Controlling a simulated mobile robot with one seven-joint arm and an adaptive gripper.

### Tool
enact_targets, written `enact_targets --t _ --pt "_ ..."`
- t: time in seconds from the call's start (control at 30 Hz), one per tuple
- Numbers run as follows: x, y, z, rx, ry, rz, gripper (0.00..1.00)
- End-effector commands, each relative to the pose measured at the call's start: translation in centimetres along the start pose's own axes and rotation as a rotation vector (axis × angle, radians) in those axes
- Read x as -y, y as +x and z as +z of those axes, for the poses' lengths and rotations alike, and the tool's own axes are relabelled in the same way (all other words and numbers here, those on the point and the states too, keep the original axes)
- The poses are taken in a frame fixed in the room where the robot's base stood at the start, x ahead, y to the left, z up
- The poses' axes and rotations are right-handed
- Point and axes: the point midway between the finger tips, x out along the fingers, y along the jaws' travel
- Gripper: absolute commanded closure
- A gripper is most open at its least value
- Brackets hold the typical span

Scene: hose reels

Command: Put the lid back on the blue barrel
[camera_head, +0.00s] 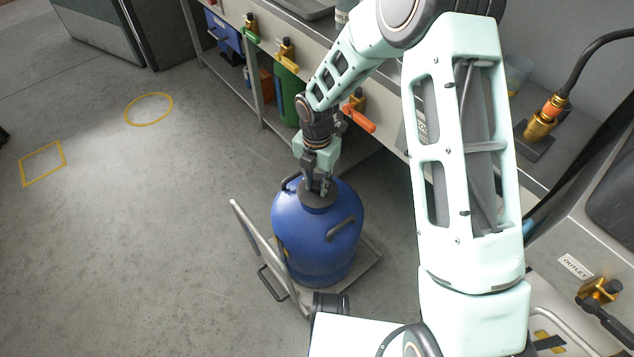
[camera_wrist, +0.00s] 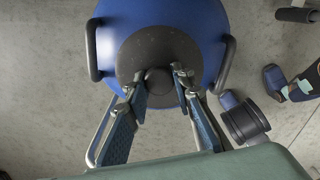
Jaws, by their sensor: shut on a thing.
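The blue barrel (camera_head: 300,236) stands upright on a low grey cart, with black handles on its sides; its rounded top also shows in the wrist view (camera_wrist: 215,30). The dark round lid (camera_head: 318,203) is at the barrel's top centre, and in the wrist view the lid (camera_wrist: 160,45) looks roughly centred on the barrel. My gripper (camera_head: 318,186) points down over it, and its fingers are shut on the lid's knob (camera_wrist: 158,82). The barrel's opening is hidden under the lid. I cannot tell whether the lid rests fully on the barrel or sits slightly above it.
The cart's tubular handle (camera_head: 262,250) rises left of the barrel. A steel bench (camera_head: 385,130) with brass valves and an orange lever (camera_head: 358,118) runs behind. Yellow circle (camera_head: 149,109) and square (camera_head: 43,163) outlines mark the open floor at left.

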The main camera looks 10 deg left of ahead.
Motion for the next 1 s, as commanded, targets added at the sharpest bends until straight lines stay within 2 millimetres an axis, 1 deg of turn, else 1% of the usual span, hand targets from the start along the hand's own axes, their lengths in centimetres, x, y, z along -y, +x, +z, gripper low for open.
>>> enact_targets --t 0.2,0.23,0.4,0.6,0.67,0.77,1.0 --pt "-0.01 0.01 0.0 0.0 0.0 0.0 1.0" --pt "-0.01 0.01 0.0 0.0 0.0 0.0 0.76" --pt "0.0 0.02 0.0 0.0 0.0 0.0 0.58" --pt "0.0 0.02 0.0 0.0 0.0 0.0 0.57" --pt "0.01 0.03 -0.01 0.0 0.0 0.0 0.52" --pt "0.01 0.03 -0.01 0.0 0.0 0.0 0.41" --pt "0.01 0.02 0.0 0.0 0.0 0.0 0.4"
